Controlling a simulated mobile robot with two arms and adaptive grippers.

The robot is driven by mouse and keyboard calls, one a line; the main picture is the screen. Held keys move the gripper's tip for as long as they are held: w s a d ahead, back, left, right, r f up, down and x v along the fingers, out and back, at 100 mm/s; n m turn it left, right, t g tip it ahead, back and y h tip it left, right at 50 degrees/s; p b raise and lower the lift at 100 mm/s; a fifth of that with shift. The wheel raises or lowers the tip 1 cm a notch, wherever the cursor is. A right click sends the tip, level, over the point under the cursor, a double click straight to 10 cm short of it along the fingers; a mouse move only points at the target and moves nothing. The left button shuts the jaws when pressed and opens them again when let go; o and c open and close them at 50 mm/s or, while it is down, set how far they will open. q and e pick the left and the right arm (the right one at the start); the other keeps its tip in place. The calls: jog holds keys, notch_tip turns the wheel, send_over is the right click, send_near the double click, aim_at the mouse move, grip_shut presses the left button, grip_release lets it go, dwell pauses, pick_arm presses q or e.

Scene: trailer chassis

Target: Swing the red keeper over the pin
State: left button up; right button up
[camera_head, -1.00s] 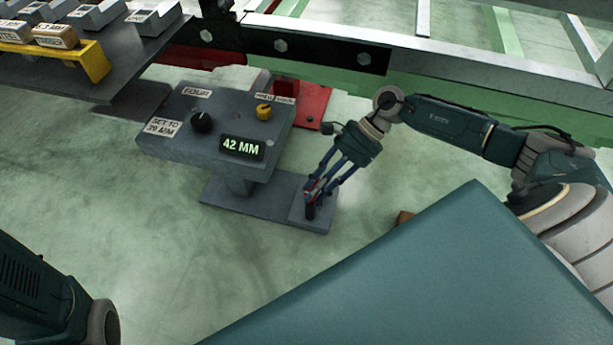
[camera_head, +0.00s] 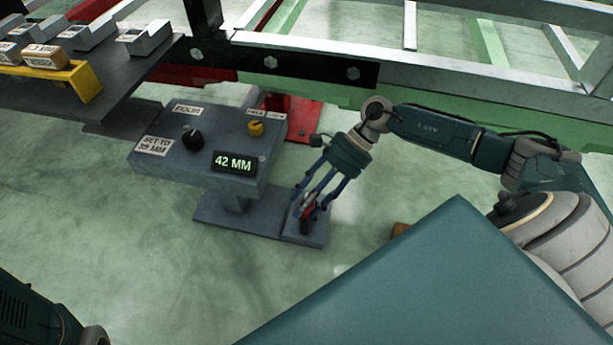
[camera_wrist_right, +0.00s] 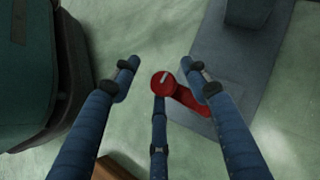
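The red keeper (camera_head: 308,208) is on the small plate at the right end of the grey stand's base. In the right wrist view the keeper (camera_wrist_right: 184,96) is a short red arm with a round end bearing a pale mark. My right gripper (camera_head: 312,195) is over it, pointing down. In the wrist view its fingers (camera_wrist_right: 160,80) are spread around the round end, with the right finger close to the keeper; contact cannot be told. A dark upright post (camera_head: 304,227) stands below the keeper; whether it is the pin is unclear. My left gripper is out of view.
The grey control box (camera_head: 210,150) has a black knob (camera_head: 192,139), a yellow knob (camera_head: 255,128) and a display (camera_head: 235,163) reading 42 MM. A dark bench (camera_head: 110,90) is at upper left. The chassis rail (camera_head: 450,70) runs behind. A brown block (camera_head: 400,229) lies right of the stand.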

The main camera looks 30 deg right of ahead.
notch_tip(320, 180, up, 10)
jog(key=shift+f, duration=0.15)
dwell(0.6)
